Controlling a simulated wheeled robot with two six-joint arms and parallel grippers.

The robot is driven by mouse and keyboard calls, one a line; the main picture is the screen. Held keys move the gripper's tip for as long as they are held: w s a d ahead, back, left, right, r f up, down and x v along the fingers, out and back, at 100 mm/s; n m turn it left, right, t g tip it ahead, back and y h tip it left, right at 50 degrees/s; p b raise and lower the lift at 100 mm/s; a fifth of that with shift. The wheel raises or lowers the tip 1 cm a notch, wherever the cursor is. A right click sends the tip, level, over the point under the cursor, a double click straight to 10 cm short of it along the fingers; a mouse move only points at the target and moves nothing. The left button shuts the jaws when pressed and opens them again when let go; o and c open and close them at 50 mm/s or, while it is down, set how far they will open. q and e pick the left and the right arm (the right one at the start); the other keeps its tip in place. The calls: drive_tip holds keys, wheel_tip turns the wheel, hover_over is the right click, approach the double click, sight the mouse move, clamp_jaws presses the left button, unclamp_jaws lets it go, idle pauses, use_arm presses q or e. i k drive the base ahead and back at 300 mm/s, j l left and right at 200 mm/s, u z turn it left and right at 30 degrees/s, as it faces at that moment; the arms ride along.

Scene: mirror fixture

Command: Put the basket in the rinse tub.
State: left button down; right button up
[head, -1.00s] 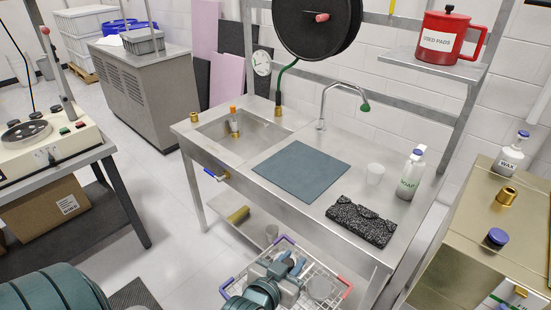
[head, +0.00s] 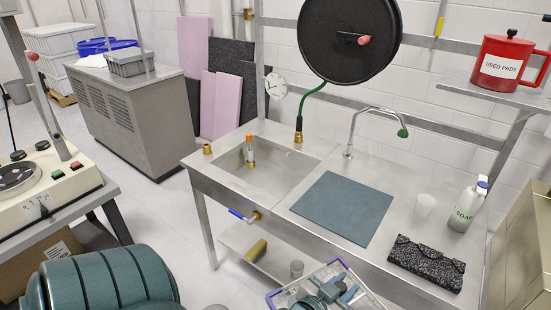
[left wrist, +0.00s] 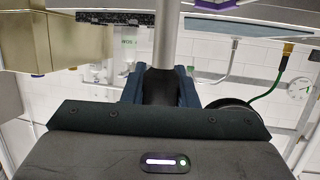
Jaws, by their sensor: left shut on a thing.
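The wire basket (head: 362,283), with purple grips on its rim, shows at the bottom edge of the head view, in front of the steel sink bench. Its lower part is cut off. My left gripper (head: 335,295) is over the basket and shut on it; the exact contact is hard to see. In the left wrist view my left gripper's fingers (left wrist: 159,82) close around a grey upright piece. The rinse tub (head: 228,174) is the sunken steel basin in the left of the bench. My right gripper is not in view.
The tap (head: 375,112) arches behind the mat. A blue-handled valve (head: 243,215) juts from the front. A hose reel (head: 350,40) hangs above.

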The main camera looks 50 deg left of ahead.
sight(276, 189)
drive_tip(key=k+j, duration=0.1)
drive_tip(key=j, duration=0.3)
drive_tip(key=k+j, duration=0.1)
drive_tip(key=j, duration=0.35)
drive_tip(key=j+z, duration=0.1)
drive_tip(key=j, duration=0.3)
drive_tip(key=k+j, duration=0.2)
drive_tip(key=j, duration=0.25)
drive_tip(key=k+j, duration=0.1)
drive_tip(key=j, duration=0.3)
drive_tip(key=k+j, duration=0.1)
drive_tip(key=j, duration=0.3)
drive_tip(key=k+j+z, duration=0.1)
drive_tip(key=j, duration=0.35)
drive_tip(key=k+j, duration=0.1)
drive_tip(key=j, duration=0.3)
